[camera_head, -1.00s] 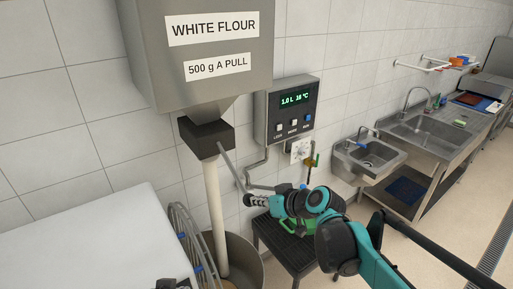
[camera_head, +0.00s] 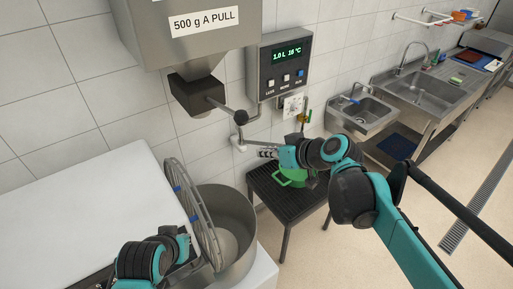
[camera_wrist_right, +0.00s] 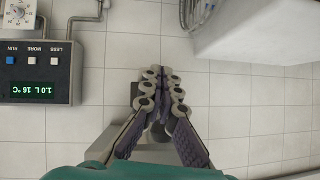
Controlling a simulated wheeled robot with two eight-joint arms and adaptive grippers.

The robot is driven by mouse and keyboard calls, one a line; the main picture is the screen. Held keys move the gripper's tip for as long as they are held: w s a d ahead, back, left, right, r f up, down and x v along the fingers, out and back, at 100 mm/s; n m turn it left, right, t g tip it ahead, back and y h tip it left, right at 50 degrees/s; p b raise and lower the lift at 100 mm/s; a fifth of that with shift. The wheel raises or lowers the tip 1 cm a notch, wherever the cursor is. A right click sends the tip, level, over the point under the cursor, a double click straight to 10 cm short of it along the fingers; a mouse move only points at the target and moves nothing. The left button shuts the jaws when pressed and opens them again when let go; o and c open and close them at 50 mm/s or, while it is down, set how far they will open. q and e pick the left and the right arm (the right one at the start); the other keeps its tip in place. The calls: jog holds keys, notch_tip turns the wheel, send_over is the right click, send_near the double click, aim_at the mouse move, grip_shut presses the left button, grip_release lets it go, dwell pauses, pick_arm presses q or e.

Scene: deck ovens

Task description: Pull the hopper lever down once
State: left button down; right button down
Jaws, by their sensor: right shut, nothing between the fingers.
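The flour hopper (camera_head: 185,38) hangs at the upper left in the head view, labelled 500 g A PULL. Under it is a dark outlet box (camera_head: 197,96). The lever (camera_head: 221,107) sticks out of the box to the right, sloping slightly down, with a black ball knob (camera_head: 240,117). My right gripper (camera_head: 250,149) is below and right of the knob, apart from it. In the right wrist view its fingers (camera_wrist_right: 162,88) are together and empty. My left arm shows at the lower left; its fingers cannot be made out.
A steel mixer bowl (camera_head: 240,218) with a pale heap (camera_head: 226,243) stands below the outlet, a wire guard (camera_head: 187,200) at its side. A control panel (camera_head: 281,66) is on the wall. A black stand (camera_head: 276,200) is below my right gripper. Sinks (camera_head: 365,112) are at right.

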jog(key=v, duration=0.4)
jog(key=shift+s+d+f, duration=0.15)
jog(key=shift+s+f, duration=0.1)
jog(key=shift+f, duration=0.05)
dwell(0.5)
dwell(0.8)
jog(key=s+d+f+m+h+b, duration=0.2)
jog(key=s+f+b, duration=0.3)
jog(key=f, duration=0.8)
jog(key=s+d+f+m+h+b, duration=0.2)
jog(key=s+d+f+b, duration=0.3)
jog(key=f+b, duration=0.6)
jog(key=s+d+f+m+g+h+b, duration=0.1)
jog(key=s+d+f+m+h+b, duration=0.1)
jog(key=f+b, duration=0.6)
jog(key=s+d+f+h, duration=0.1)
jog(key=s+d+f, duration=0.1)
jog(key=f, duration=0.5)
jog(key=shift+s+h, duration=0.3)
jog(key=shift+s, duration=0.25)
jog(key=shift+d, duration=0.15)
